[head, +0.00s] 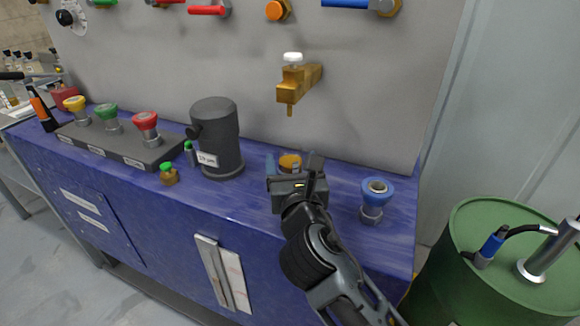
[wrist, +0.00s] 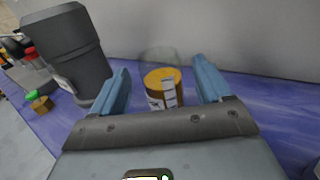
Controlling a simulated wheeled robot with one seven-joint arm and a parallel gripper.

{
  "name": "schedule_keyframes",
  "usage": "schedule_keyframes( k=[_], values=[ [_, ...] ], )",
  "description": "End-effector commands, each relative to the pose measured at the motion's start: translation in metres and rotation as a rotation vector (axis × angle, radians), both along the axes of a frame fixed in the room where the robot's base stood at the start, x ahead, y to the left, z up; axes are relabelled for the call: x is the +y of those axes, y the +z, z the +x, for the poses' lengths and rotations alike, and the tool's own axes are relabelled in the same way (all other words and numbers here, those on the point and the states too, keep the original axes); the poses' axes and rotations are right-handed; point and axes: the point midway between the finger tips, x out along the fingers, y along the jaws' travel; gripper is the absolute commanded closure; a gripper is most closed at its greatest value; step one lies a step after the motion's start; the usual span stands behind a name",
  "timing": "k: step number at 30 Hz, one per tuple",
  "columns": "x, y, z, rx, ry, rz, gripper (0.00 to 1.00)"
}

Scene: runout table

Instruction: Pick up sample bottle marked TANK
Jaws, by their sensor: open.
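A clear sample bottle (wrist: 163,77) with amber contents and a white label stands upright on the blue bench top in the wrist view. The label's writing is too small to read. In the head view only an amber part of the bottle (head: 290,162) shows behind my gripper (head: 293,170). My gripper is open, and in the wrist view its two blue fingers (wrist: 160,80) stand to the left and right of the bottle, with gaps visible. The bottle's lower part is hidden by the gripper body.
A blue-topped fitting (head: 374,200) stands to the right. A brass tap (head: 298,82) juts from the wall above. A green drum (head: 500,260) is far right.

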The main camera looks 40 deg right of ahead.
Motion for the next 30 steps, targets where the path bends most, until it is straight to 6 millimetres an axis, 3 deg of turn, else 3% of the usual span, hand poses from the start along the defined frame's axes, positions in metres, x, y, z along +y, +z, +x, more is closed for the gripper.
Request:
schedule_keyframes(
  k=[9, 19, 30],
  values=[
    [-0.026, 0.000, 0.033, -0.001, -0.001, 0.000, 0.22],
    [-0.031, -0.001, 0.039, 0.000, 0.000, 0.000, 0.22],
    [-0.030, -0.001, 0.039, -0.001, 0.000, 0.001, 0.57]
  ],
)
